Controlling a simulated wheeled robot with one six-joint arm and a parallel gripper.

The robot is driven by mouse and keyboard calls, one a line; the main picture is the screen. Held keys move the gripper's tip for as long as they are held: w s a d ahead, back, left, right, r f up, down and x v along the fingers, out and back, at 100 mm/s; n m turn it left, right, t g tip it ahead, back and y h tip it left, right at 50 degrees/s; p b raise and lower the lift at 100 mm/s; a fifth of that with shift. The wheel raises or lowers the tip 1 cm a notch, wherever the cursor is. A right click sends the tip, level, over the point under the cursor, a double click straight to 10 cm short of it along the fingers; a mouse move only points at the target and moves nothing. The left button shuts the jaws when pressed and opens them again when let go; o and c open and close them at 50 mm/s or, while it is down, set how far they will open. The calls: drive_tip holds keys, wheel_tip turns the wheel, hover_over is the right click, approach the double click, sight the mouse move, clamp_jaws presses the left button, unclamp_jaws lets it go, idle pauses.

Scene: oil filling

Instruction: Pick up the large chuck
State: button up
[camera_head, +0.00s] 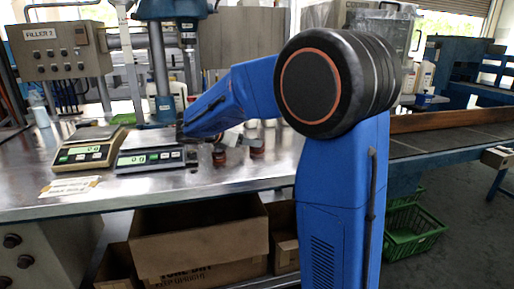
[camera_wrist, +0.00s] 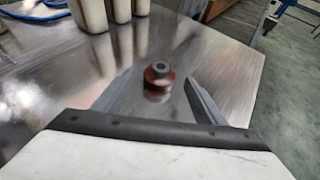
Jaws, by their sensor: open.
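In the wrist view a dark red chuck (camera_wrist: 158,78) with a grey-black top stands upright on the shiny metal table. My gripper (camera_wrist: 159,85) is open, its two grey fingers on either side of the chuck in the picture, with gaps visible. Contact is not seen, and I cannot judge the height above the table. In the head view two small dark red chucks (camera_head: 219,155) (camera_head: 257,148) stand side by side below my blue arm. I cannot tell which is the large one. My gripper is not clearly seen in the head view.
Two digital scales (camera_head: 88,148) (camera_head: 150,158) stand left on the metal table (camera_head: 215,185). Several pale bottles (camera_wrist: 90,14) stand at the top left of the wrist view. A drill-press-like machine (camera_head: 158,60) stands behind. Cardboard boxes (camera_head: 200,235) are below, a green crate (camera_head: 410,232) right.

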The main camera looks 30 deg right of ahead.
drive_tip(key=x, duration=0.5)
drive_tip(key=shift+d+f, duration=0.1)
drive_tip(key=shift+r+x, duration=0.15)
drive_tip(key=shift+x, duration=1.15)
drive_tip(key=shift+r+x, duration=0.15)
drive_tip(key=shift+x, duration=1.2)
drive_tip(key=shift+d, duration=0.1)
drive_tip(key=c, duration=1.4)
drive_tip(key=shift+r, duration=0.1)
